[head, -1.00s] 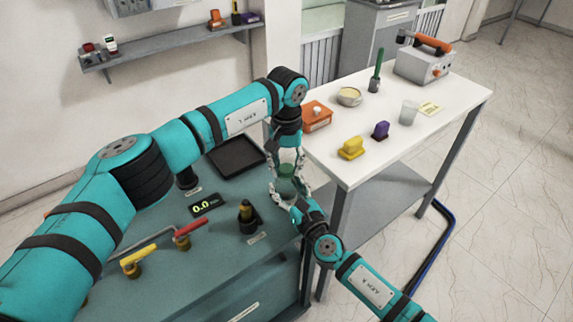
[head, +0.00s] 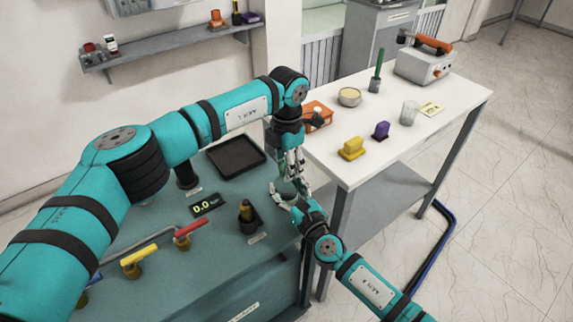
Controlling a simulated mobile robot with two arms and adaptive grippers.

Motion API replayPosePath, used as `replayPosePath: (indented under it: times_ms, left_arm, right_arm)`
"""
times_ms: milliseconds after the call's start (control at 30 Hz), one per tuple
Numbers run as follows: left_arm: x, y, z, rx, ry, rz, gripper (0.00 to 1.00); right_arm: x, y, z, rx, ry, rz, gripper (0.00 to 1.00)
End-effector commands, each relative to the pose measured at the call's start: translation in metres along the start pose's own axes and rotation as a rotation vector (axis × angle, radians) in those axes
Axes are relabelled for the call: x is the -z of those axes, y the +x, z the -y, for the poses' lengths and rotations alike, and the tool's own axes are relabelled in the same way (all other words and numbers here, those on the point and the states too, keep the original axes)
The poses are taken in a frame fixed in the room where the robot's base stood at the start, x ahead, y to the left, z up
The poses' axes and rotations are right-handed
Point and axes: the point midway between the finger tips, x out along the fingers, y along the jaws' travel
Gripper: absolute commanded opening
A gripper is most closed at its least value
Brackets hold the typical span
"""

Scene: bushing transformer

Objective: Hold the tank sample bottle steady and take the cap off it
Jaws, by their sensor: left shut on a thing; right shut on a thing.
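The sample bottle (head: 286,187) is a small greenish shape between my two grippers, near the right edge of the teal tank top. It is mostly hidden by the fingers. My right gripper (head: 291,196) comes from the lower right and is shut on the bottle's body. My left gripper (head: 294,172) points down from above and is shut at the bottle's top, where the cap sits. The cap is hidden between its fingers, and I cannot tell whether it is apart from the bottle.
The white table (head: 440,110) at right holds an orange box (head: 318,110), yellow block (head: 352,148) and glass (head: 409,113).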

Motion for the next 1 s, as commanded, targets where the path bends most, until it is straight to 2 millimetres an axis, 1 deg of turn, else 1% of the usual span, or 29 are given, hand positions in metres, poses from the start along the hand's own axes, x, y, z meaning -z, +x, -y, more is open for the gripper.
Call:
replayPosePath:
  times_ms: [33, 100, 800, 900, 1000]
  left_arm:
    - [0.0003, -0.0003, -0.0008, -0.001, -0.114, -0.001, 0.00]
    - [0.0002, -0.0004, -0.0006, -0.001, -0.289, -0.001, 0.00]
    - [-0.0008, -0.0018, -0.0026, 0.002, -2.031, 0.001, 0.00]
    - [-0.0008, -0.0020, -0.0030, 0.003, -2.221, 0.002, 0.00]
    - [-0.0008, -0.0021, -0.0033, 0.003, -2.342, 0.002, 0.00]
  right_arm:
    - [-0.0001, 0.0000, 0.0012, 0.002, 0.000, 0.000, 0.00]
    - [-0.0001, 0.0000, 0.0012, 0.002, 0.000, 0.000, 0.00]
    - [0.0001, -0.0003, -0.0002, 0.000, -0.001, 0.000, 0.00]
    - [0.0001, -0.0003, -0.0004, -0.001, -0.001, 0.000, 0.00]
    - [0.0002, -0.0004, -0.0005, -0.001, -0.001, 0.000, 0.00]
